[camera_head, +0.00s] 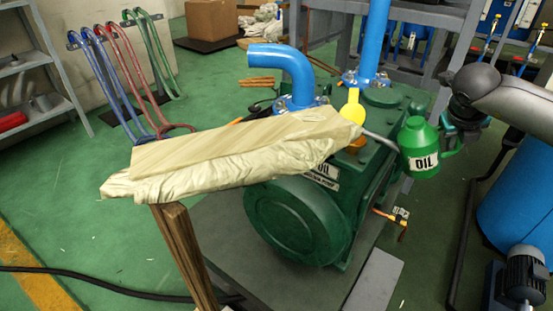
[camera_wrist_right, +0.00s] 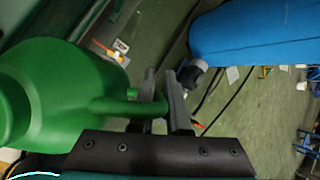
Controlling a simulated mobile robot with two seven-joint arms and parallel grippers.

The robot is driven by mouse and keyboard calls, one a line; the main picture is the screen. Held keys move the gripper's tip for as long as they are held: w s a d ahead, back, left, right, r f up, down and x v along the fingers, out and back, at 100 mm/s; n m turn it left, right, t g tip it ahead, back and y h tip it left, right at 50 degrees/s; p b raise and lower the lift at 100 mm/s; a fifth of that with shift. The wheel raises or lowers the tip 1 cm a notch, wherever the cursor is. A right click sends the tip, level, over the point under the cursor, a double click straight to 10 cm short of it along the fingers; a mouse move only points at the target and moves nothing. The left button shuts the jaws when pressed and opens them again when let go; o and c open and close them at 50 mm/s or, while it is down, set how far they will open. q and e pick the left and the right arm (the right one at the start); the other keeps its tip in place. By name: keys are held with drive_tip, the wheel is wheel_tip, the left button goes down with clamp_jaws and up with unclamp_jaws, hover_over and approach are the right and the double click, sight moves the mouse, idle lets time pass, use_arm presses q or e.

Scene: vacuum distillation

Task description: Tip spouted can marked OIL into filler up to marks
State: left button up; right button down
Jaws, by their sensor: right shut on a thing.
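The green can marked OIL (camera_head: 419,150) is held off the floor at the right side of the green pump (camera_head: 305,215), nearly upright. Its grey spout points left and up, ending beside the yellow funnel (camera_head: 352,107) on top of the pump; I cannot tell if they touch. An orange part shows under the funnel. My right gripper (camera_head: 453,141) is shut on the can's handle. In the right wrist view the can's body (camera_wrist_right: 60,90) fills the left, and the gripper's fingers (camera_wrist_right: 164,98) close around the handle (camera_wrist_right: 115,108). The level marks cannot be made out. My left gripper is not in view.
A cream cloth-covered board (camera_head: 235,150) on a wooden post (camera_head: 182,250) stands in front of the pump and hides part of it. A blue bent pipe (camera_head: 285,65) and blue upright pipe (camera_head: 376,35) rise behind. A blue tank (camera_head: 520,200) and motor (camera_head: 522,275) are at right.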

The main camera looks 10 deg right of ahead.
drive_tip(key=shift+r, duration=0.1)
drive_tip(key=a+f+y+b, duration=0.1)
drive_tip(key=y+b, duration=0.1)
drive_tip(key=w+a+f+m+t+y+b, duration=0.1)
drive_tip(key=f+y+b, duration=0.1)
drive_tip(key=shift+a+f+t, duration=0.15)
drive_tip(key=shift+a+t, duration=0.05)
drive_tip(key=shift+t, duration=0.1)
drive_tip(key=shift+w+a, duration=0.1)
drive_tip(key=c, duration=1.5)
unclamp_jaws()
clamp_jaws()
